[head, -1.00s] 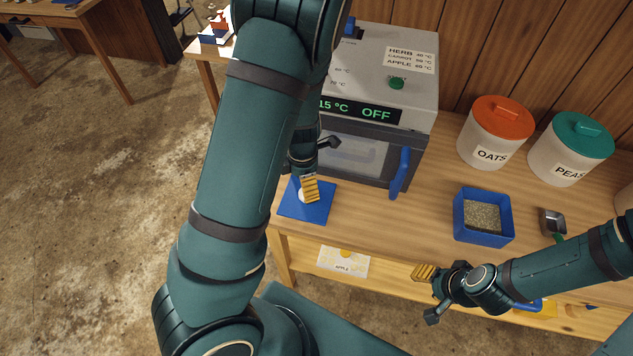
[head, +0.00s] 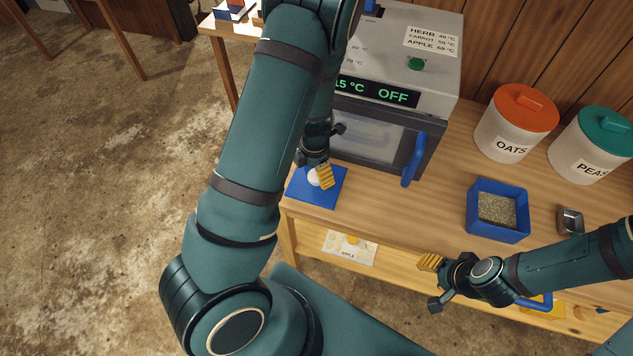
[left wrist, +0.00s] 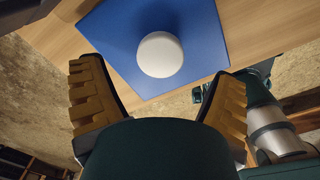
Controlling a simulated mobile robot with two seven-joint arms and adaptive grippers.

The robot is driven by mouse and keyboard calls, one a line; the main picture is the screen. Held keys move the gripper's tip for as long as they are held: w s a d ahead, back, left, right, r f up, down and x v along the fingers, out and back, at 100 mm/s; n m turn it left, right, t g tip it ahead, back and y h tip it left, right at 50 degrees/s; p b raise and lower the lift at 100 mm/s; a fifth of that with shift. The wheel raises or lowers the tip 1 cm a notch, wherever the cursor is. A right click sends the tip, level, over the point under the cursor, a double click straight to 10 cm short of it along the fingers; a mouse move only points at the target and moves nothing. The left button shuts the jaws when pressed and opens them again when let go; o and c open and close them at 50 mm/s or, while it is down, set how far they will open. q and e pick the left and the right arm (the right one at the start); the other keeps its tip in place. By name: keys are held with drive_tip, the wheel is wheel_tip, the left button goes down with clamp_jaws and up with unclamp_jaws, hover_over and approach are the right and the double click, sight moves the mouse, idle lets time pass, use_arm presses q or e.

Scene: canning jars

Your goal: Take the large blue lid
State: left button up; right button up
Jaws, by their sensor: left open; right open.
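The large blue lid (head: 325,200) is a flat blue square with a round white knob (head: 314,178) in its middle. It lies at the front left corner of the wooden bench, in front of the oven. In the left wrist view the lid (left wrist: 205,50) and the knob (left wrist: 160,55) show just beyond the fingertips. My left gripper (head: 322,175) is open over the lid, one yellow-padded finger beside the knob in the head view. The knob appears between the spread fingers, with no grip on it. My right gripper (head: 433,283) is open and empty at the bench's front edge.
A grey oven (head: 390,140) with a blue handle (head: 414,158) stands close behind the lid. A blue box of grain (head: 497,232), a small metal container (head: 570,221), an OATS jar (head: 510,130) and a PEAS jar (head: 590,150) are further right. Bare bench lies between lid and box.

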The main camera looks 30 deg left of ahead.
sight(315, 176)
use_arm(q)
wheel_tip(315, 176, down, 4)
drive_tip(key=shift+f+b, duration=0.1)
drive_tip(key=shift+b, duration=0.35)
drive_tip(key=c, duration=1.3)
